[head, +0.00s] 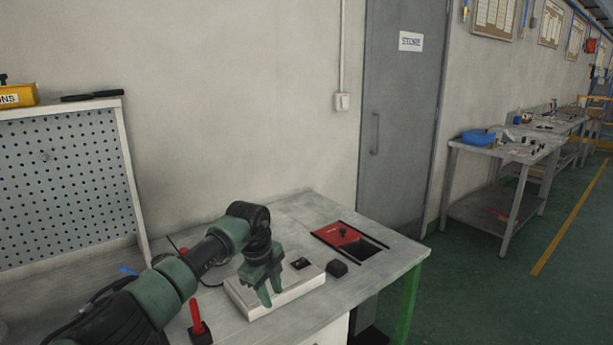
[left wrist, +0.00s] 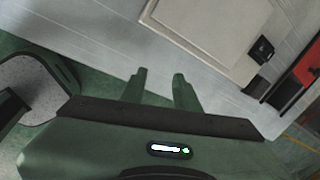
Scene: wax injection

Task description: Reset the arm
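My left arm comes in from the lower left in the head view. Its green and black gripper (head: 270,294) points down in front of the pale flat box (head: 300,285) on the grey workbench (head: 400,252). In the left wrist view the two fingers of this gripper (left wrist: 160,80) are apart with nothing between them. The pale box (left wrist: 215,30) shows beyond them, to the upper right. I cannot tell the exact height of the fingertips above the bench. My right gripper is in neither view.
A red panel (head: 336,234) beside a dark opening (head: 364,251) lies on the bench's right part. A small black block (head: 337,268) sits near the box. A red-handled tool (head: 196,315) stands near my arm. A perforated panel (head: 65,190) rises at the left; a grey door (head: 398,120) is behind.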

